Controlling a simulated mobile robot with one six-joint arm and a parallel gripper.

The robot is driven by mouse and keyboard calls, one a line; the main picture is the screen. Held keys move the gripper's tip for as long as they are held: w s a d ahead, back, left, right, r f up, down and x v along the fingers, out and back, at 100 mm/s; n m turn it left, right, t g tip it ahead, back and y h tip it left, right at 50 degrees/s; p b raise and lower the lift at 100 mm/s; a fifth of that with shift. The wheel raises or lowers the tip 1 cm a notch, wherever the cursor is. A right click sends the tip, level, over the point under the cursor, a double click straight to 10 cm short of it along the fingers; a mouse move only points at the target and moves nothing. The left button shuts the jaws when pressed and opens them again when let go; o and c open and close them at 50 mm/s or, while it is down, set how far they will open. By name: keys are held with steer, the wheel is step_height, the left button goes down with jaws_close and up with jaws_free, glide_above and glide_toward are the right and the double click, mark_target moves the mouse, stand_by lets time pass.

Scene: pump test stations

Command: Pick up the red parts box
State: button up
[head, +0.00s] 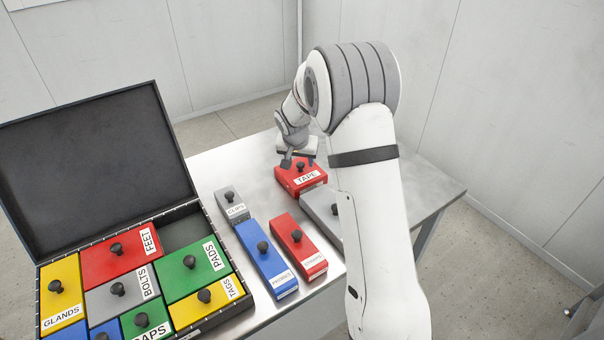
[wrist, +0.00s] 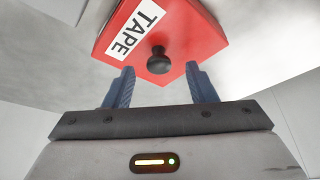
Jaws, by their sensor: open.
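A red box labelled TAPE (head: 301,180) with a black knob on top lies on the metal table, under my gripper (head: 299,161). In the wrist view, the TAPE box (wrist: 195,30) shows its label and its black knob (wrist: 158,60). The knob appears between or just beyond the two blue fingertips (wrist: 160,70). My gripper is open, with no visible hold on the knob. A second, longer red box (head: 299,246) lies on the table nearer the camera. A third red box labelled FEET (head: 120,262) sits in the open case.
The open black case (head: 90,165) on the left holds several coloured boxes and has an empty slot (head: 185,232) at its back right. A blue box (head: 263,262), a small grey box (head: 232,204) and a partly hidden grey box (head: 322,208) lie on the table (head: 245,165).

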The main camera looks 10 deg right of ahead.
steer(key=shift+w+f, duration=0.25)
steer(key=shift+f, duration=0.3)
jaws_close()
